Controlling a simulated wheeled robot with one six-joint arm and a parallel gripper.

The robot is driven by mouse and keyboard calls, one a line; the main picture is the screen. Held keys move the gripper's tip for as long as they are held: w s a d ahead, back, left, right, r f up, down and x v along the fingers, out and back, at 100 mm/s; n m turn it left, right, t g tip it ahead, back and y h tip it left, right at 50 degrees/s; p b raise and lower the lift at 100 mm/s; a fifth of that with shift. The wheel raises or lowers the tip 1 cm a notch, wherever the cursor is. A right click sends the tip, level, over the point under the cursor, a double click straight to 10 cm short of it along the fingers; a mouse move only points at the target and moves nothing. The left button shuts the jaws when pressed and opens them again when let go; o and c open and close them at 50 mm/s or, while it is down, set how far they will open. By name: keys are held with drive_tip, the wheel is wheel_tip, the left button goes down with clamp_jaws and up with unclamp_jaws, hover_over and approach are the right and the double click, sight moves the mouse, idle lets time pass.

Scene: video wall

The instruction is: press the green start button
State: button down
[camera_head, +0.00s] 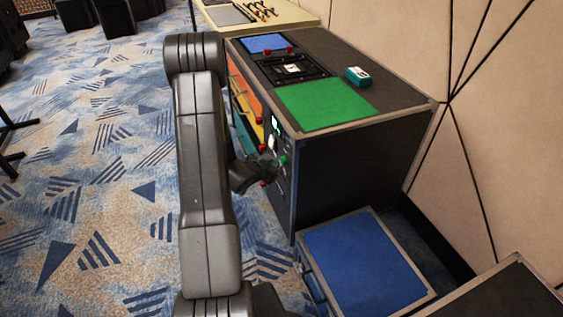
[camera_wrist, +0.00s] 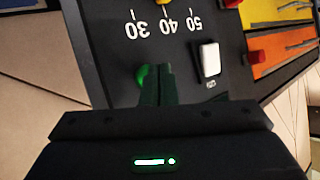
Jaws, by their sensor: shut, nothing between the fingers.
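The green start button (camera_head: 283,160) is on the front panel of the dark cabinet, below the lit display. In the wrist view the green button (camera_wrist: 143,77) is partly hidden behind my fingers. My gripper (camera_head: 275,166) is right at the button, coming from the left. Its two fingertips (camera_wrist: 159,72) are shut together with nothing between them. They overlap the button's right side in the wrist view. I cannot tell whether they touch it or whether it is pushed in.
A white switch (camera_wrist: 209,59) sits to the right of the fingers, and the numbers 30, 40 and 50 show above. Red-knobbed coloured drawers (camera_head: 246,105) are farther along the cabinet front. A blue-topped box (camera_head: 362,262) stands on the floor beside the cabinet (camera_head: 350,160).

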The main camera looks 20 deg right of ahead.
drive_tip(key=shift+d, duration=0.55)
idle(0.5)
drive_tip(key=shift+a, duration=0.95)
drive_tip(key=a, duration=0.5)
drive_tip(key=shift+w, duration=0.15)
drive_tip(key=shift+d, duration=0.1)
idle(0.7)
